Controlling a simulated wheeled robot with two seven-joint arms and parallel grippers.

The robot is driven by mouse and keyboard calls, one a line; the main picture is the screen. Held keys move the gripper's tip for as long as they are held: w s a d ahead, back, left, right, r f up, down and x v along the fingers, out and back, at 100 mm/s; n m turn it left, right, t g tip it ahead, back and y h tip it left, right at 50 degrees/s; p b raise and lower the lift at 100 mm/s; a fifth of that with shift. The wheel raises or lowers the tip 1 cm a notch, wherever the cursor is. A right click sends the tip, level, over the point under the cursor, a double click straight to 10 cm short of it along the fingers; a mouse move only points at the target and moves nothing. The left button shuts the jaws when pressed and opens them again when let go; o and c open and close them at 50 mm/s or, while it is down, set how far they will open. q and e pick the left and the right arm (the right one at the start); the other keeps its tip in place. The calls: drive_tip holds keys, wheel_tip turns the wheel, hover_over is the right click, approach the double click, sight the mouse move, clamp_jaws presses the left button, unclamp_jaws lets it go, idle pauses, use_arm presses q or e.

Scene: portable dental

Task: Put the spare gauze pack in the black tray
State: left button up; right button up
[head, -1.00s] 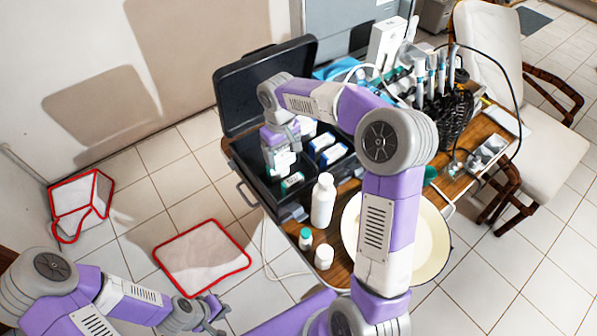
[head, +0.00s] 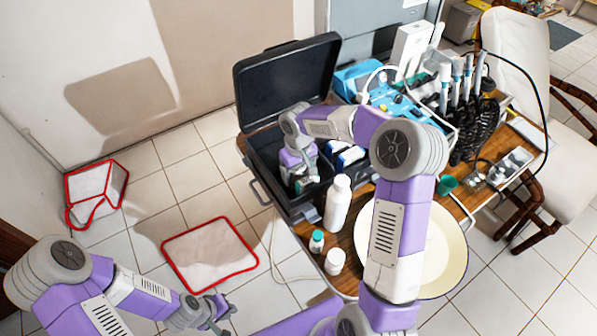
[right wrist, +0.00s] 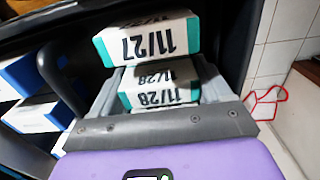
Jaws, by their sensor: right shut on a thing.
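My right gripper (head: 300,176) is low inside the open black case, shut on a white and teal gauze pack. In the right wrist view the pack marked 11/27 (right wrist: 148,38) is at the fingertips and looks like the held one. White and teal packs marked 11/28 (right wrist: 158,84) show behind it, between the fingers. The gripper and arm hide much of this area in the head view. I cannot tell which part of the case is the black tray. My left gripper (head: 217,311) is open and empty over the floor at lower left.
The black case's raised lid (head: 287,82) stands behind my right gripper. Blue and white boxes (head: 350,157) lie beside it. A white bottle (head: 338,203), small jars (head: 334,261) and a cream basin (head: 447,245) crowd the table's front. Handpieces (head: 456,80) stand at right.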

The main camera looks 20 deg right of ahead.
drive_tip(key=o, duration=1.1)
drive_tip(key=shift+f, duration=0.15)
drive_tip(key=shift+c, duration=0.2)
wheel_tip(320, 180, up, 12)
drive_tip(key=p, duration=0.3)
drive_tip(key=shift+r, duration=0.2)
drive_tip(key=shift+p, duration=0.3)
